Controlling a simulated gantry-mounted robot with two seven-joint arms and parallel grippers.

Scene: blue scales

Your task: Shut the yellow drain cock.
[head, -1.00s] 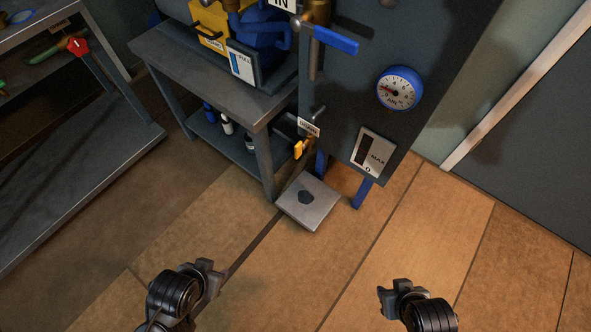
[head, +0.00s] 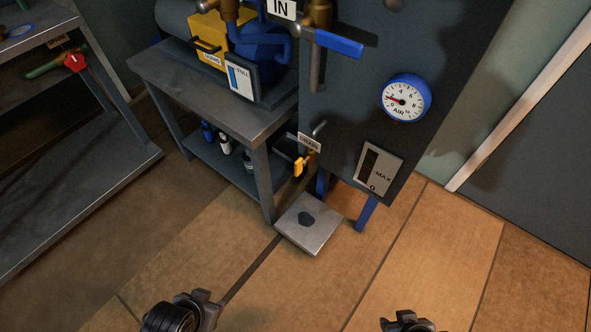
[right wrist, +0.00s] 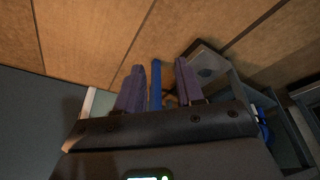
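The yellow drain cock (head: 299,166) sits low under the dark grey tank panel (head: 350,90), beside the bench leg. Its yellow handle points down, and a small white label plate (head: 309,143) is just above it. My left gripper (head: 208,303) is at the bottom edge of the head view, over the floor and well apart from the cock; its fingers are too unclear to judge. My right gripper (head: 408,322) is at the bottom right, also far from the cock. In the right wrist view its two fingers (right wrist: 157,85) stand apart with nothing held between them.
A metal floor plate with a dark drain hole (head: 320,236) lies below the cock. A blue tank leg (head: 367,213) stands to its right. A grey bench (head: 265,180) with bottles on its lower shelf is left. A blue-handled valve (head: 338,43) is above. The front floor is clear.

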